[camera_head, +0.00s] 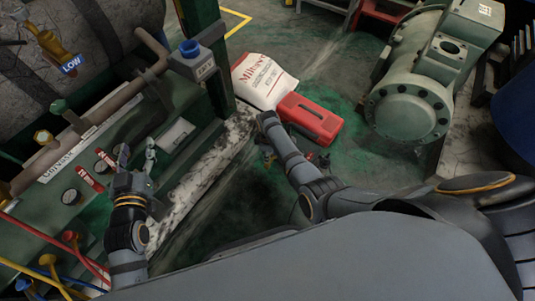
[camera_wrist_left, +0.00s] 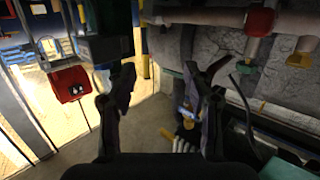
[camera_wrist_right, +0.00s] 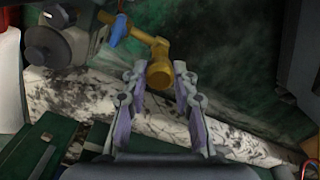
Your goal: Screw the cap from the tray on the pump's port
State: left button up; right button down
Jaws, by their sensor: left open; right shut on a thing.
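A blue cap (camera_head: 189,47) stands on a small grey tray (camera_head: 206,68) at the corner of the green rack, upper left in the head view. My left gripper (camera_head: 137,156) is open and empty over the rack's front panel, below and left of the tray. Its spread fingers show in the left wrist view (camera_wrist_left: 160,75). My right gripper (camera_wrist_right: 160,78) is shut on a brass-coloured valve (camera_wrist_right: 160,72) with a blue handle. In the head view my right arm largely hides it. A green pump-like machine (camera_head: 405,110) stands at the right; I cannot tell which opening is the port.
A red case (camera_head: 308,117) and a white bag (camera_head: 262,80) lie on the floor beyond my right gripper. A grey cylinder (camera_head: 80,40) lies behind the rack. Coloured hoses (camera_head: 55,272) hang at the lower left. Green-stained floor (camera_head: 345,75) is open before the machine.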

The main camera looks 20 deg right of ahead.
jog(key=shift+f+b, duration=0.5)
jog(key=shift+b, duration=0.05)
jog(key=shift+f, duration=0.25)
pick_arm(q)
notch_tip(320, 180, up, 15)
jog(key=t, duration=0.7)
jog(key=shift+s+m, duration=0.25)
jog(key=shift+m, duration=0.15)
jog(key=shift+r+p, duration=0.55)
jog(key=shift+r, duration=0.35)
pick_arm(e)
jog(key=shift+r, duration=0.1)
pick_arm(q)
jog(key=shift+f+b, duration=0.75)
jog(key=shift+f, duration=0.05)
pick_arm(e)
jog(key=shift+f, duration=1.05)
